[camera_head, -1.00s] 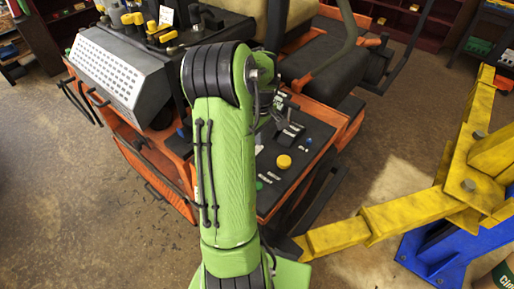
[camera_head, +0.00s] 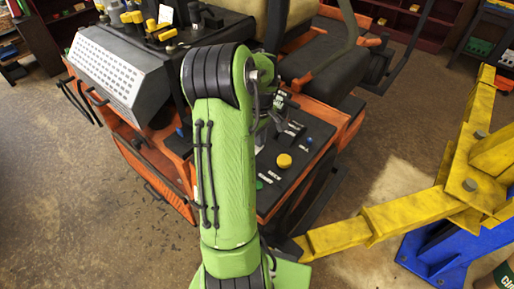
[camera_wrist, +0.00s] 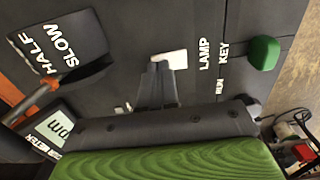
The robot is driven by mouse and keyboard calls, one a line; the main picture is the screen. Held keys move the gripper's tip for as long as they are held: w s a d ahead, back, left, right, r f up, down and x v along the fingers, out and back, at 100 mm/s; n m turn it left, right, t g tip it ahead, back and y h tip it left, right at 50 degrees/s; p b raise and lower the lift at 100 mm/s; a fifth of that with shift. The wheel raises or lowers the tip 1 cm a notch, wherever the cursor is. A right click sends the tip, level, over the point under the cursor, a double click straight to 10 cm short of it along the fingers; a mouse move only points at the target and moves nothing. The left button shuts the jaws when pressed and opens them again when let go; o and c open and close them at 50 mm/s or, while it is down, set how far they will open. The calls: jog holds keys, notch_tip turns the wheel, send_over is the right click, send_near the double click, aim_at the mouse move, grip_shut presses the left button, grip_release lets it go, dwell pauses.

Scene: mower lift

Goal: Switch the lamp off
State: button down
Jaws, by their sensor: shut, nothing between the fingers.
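The lamp switch is a small white tab (camera_wrist: 177,60) on the dark control panel, beside the printed word LAMP (camera_wrist: 204,54) in the wrist view. My gripper (camera_wrist: 157,68) is shut, and its dark fingertips are right beside the white tab. I cannot tell whether they touch it. In the head view my green arm reaches over the orange mower's side panel (camera_head: 268,206) and hides part of it. The switch cannot be made out there.
A green knob (camera_wrist: 263,53) is by the KEY label. A lever (camera_wrist: 62,83) crosses the HALF/SLOW plate. A yellow button (camera_head: 284,160) is on the panel, and the seat (camera_head: 325,68) is behind it. A yellow lift arm (camera_head: 390,219) is at right.

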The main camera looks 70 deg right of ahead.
jog(key=shift+f+b, duration=0.3)
jog(key=shift+f, duration=0.1)
notch_tip(320, 180, up, 7)
jog(key=p, duration=0.5)
jog(key=shift+r, duration=0.1)
dwell(0.6)
